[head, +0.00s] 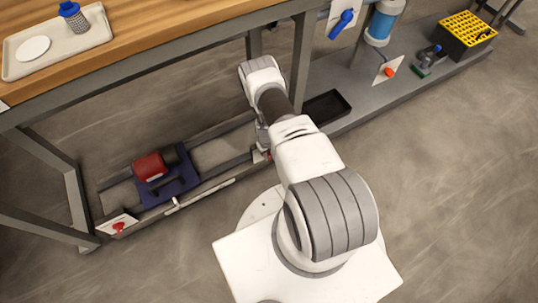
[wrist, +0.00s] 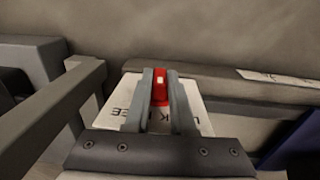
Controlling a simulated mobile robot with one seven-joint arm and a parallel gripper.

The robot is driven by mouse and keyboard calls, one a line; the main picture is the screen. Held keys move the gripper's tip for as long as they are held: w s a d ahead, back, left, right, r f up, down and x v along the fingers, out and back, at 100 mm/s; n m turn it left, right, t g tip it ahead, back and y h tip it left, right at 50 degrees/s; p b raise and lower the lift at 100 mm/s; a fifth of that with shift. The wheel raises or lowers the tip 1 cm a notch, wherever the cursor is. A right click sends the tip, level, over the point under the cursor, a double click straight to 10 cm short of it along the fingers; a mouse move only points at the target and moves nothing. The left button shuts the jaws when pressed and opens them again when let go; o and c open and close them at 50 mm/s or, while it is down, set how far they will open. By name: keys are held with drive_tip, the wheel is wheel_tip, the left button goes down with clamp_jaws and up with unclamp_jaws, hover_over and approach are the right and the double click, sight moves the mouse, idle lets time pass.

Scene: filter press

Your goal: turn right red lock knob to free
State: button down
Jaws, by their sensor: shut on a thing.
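The right red lock knob (wrist: 160,86) is upright between the two grey fingers of my gripper (wrist: 161,78) in the wrist view. The gripper is shut on it. The knob stands on a white plate (wrist: 193,104) with partly covered lettering that seems to read LOCK and FREE. The fingers hide the knob's sides, so its exact setting is hard to tell. In the head view, only a small red bit of this knob (head: 268,156) shows beside my arm. The left red knob (head: 118,227) sits on its own white plate at the far end of the rail.
A red and dark motor-like unit (head: 150,167) rests on a blue carriage (head: 170,188) between the rails. A black tray (head: 326,107) lies right of my arm. The wooden table (head: 150,35) overhangs the rails, with its metal legs close by. Open floor lies in front.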

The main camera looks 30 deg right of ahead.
drive_tip(key=shift+d, duration=0.1)
drive_tip(key=shift+d+f+y, duration=0.1)
drive_tip(key=shift+d+y, duration=0.05)
drive_tip(key=shift+y, duration=1.35)
drive_tip(key=c, duration=0.8)
unclamp_jaws()
drive_tip(key=shift+o, duration=0.2)
drive_tip(key=p+v, duration=0.6)
drive_tip(key=v, duration=1.1)
drive_tip(key=shift+r+p, duration=0.25)
drive_tip(key=shift+p, duration=0.05)
drive_tip(key=shift+w+d, duration=0.1)
drive_tip(key=shift+d, duration=0.05)
